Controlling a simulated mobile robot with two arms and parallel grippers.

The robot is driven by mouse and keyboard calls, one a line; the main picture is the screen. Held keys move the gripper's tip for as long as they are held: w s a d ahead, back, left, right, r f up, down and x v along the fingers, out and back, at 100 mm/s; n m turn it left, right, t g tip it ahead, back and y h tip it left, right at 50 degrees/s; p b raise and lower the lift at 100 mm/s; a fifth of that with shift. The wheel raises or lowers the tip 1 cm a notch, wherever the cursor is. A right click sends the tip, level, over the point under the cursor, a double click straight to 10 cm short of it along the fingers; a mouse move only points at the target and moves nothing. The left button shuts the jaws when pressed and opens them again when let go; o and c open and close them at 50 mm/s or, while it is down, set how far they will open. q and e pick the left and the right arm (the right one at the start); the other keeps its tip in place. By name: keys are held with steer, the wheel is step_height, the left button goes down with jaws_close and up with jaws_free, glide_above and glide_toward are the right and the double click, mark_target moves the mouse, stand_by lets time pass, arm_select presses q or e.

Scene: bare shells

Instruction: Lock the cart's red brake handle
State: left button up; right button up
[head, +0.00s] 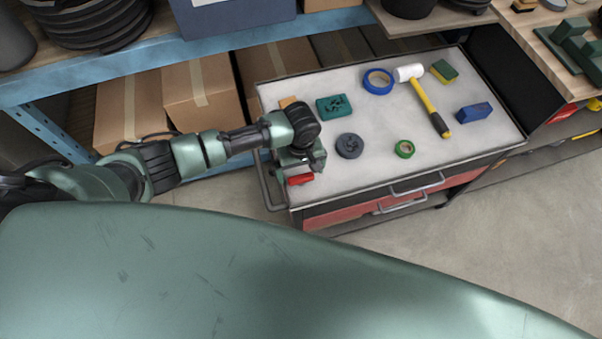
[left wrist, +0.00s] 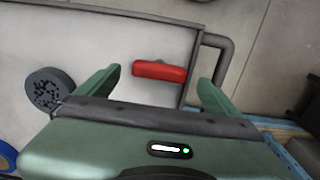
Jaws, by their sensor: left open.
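The cart (head: 445,147) has a light grey top, red drawer fronts and a bar handle at its left end. The red brake handle (head: 300,179) shows at the cart's near left corner, partly hidden by my left gripper (head: 302,165). In the left wrist view, the red brake handle (left wrist: 159,71) lies crosswise ahead of my left gripper (left wrist: 160,85). The two green fingers are wide apart, one on each side of it, with visible space between them and the handle. My right gripper is not in view.
A blue shelf (head: 150,62) with cardboard boxes stands behind. The cart's grey bar handle (left wrist: 222,55) is close to one finger.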

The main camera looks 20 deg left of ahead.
mark_target(301, 180)
arm_select(q)
steer(key=shift+f, duration=1.45)
steer(key=c, duration=1.4)
